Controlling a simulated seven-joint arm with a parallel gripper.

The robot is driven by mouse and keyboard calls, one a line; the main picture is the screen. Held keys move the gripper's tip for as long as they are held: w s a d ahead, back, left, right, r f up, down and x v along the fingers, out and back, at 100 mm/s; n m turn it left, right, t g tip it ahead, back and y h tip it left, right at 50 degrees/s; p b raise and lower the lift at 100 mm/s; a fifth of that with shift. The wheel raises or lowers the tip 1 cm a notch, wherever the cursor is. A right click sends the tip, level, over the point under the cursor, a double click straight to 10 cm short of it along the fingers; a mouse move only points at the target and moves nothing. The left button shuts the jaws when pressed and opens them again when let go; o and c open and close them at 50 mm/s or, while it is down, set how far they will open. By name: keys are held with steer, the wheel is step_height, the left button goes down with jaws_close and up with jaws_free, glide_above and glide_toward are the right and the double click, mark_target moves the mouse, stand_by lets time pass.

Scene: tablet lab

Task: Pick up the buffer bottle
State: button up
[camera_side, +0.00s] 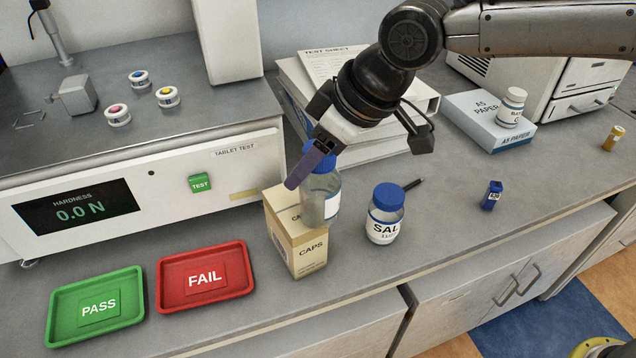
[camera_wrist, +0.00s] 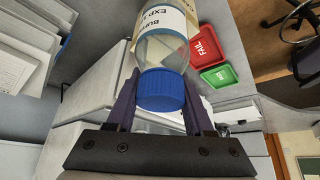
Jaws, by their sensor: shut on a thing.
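The buffer bottle (camera_side: 326,188) is clear with a white label and a blue cap. In the side view it is upright beside a tan CAPS box, overlapping it in the picture.
The CAPS box (camera_side: 310,255) stands close by the bottle. A SAL bottle (camera_side: 385,222) with a blue cap stands to the right. Red FAIL (camera_side: 240,285) and green PASS (camera_side: 70,335) trays lie at front left. White binders (camera_side: 425,100) lie behind.

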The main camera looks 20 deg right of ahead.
steer(key=shift+f, duration=0.1)
jaws_close()
